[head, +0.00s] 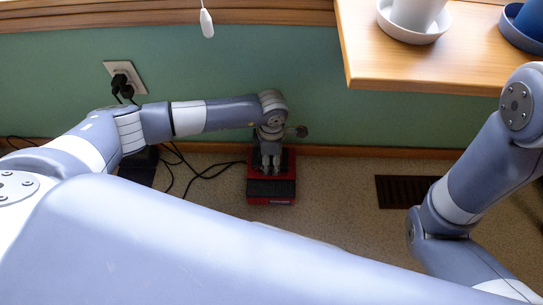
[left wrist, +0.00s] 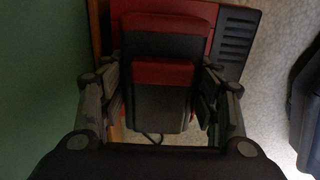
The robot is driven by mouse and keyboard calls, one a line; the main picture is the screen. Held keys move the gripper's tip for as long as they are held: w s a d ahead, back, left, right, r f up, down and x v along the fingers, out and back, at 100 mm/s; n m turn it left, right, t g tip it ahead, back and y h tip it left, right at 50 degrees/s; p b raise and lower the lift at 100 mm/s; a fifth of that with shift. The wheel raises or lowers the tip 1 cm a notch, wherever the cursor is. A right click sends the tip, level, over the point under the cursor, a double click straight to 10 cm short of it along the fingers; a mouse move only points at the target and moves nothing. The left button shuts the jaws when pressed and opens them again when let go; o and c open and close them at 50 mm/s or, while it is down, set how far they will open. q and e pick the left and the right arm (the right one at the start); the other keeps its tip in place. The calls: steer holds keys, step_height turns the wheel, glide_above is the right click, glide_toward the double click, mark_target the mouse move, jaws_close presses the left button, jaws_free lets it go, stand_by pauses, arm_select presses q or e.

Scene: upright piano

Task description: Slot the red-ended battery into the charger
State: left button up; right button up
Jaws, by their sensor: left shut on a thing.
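The charger (head: 272,199) is a red and black unit on the floor by the green wall. My left gripper (head: 271,168) is directly over its rear part, pointing down. In the left wrist view, the fingers (left wrist: 161,88) are shut on the sides of a dark grey battery (left wrist: 160,108) with a red end (left wrist: 163,73). The red and dark charger (left wrist: 165,23) shows beyond it. Whether the battery is in the slot or just above it cannot be told. My right arm shows at the right, but its gripper is out of view.
A wooden shelf (head: 430,72) with potted saucers overhangs at the upper right. A wall outlet (head: 124,80) holds plugs, and black cables run along the floor. A dark box (head: 138,168) stands left of the charger. A floor vent (head: 405,191) lies to the right.

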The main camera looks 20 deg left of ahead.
arm_select(q)
steer(key=shift+r, duration=0.1)
stand_by(0.3)
steer(key=shift+f, duration=0.25)
steer(key=shift+f, duration=0.15)
stand_by(0.4)
steer(key=o, duration=1.5)
step_height(320, 180, up, 12)
steer(key=shift+f, duration=0.1)
